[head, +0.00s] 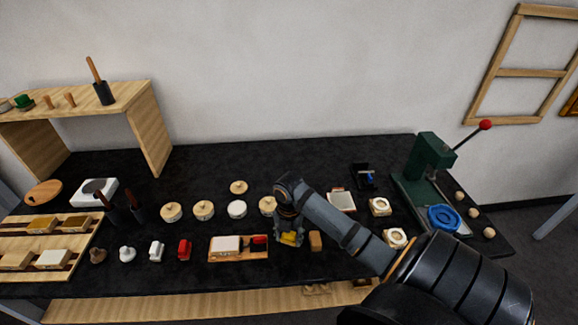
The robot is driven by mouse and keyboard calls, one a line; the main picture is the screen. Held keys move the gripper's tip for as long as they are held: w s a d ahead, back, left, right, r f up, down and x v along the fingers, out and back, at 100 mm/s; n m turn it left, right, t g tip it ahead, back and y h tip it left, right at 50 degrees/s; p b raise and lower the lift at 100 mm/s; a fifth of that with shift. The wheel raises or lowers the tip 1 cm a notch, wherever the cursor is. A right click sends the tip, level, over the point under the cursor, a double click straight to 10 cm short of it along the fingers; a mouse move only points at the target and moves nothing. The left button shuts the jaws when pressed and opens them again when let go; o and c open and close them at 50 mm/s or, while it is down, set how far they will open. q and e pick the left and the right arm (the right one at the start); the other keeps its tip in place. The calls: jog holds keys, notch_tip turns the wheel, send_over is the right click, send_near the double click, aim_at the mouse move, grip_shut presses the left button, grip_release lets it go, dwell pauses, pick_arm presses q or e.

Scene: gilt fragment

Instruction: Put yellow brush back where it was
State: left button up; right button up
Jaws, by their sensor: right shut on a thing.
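My right gripper (290,232) points down at the black table, right of the middle, and is shut on a yellow thing, likely the yellow brush (290,239). Only a small yellow part shows low between the fingers; the rest is hidden by the gripper. I cannot tell whether it touches the table. A wooden block (315,241) stands just right of the gripper, and a wooden board (238,256) with a pale block and a red thing lies to its left. My left gripper is not in view.
Several round lidded pots (203,209) stand behind and left of the gripper. Small figures, one a red block (184,249), line the front left. A green press (431,157) with a blue round piece (443,218) stands at right. The table's back middle is clear.

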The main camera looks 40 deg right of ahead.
aim_at(289, 235)
notch_tip(289, 235, down, 2)
jog(key=shift+s+a+f+p, duration=0.1)
jog(key=shift+s+f+p, duration=0.05)
jog(key=shift+p, duration=0.15)
jog(key=shift+f, duration=0.3)
jog(key=o, duration=1.2)
jog(key=shift+r, duration=0.1)
notch_tip(289, 235, up, 12)
jog(key=shift+r+b, duration=0.1)
jog(key=shift+b, duration=0.8)
